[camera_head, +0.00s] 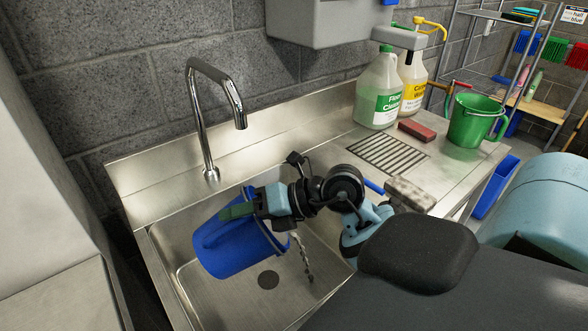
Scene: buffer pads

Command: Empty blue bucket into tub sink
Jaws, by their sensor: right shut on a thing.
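The blue bucket (222,243) is tilted over the tub sink (300,296), below and beside the faucet. My right gripper (240,211) is shut on the bucket near its upper edge. A thin stream of liquid (303,258) falls from the bucket's right side into the sink. The inside of the bucket is hidden from this view. My left gripper is not in view.
A tall metal faucet (205,110) stands behind the sink.

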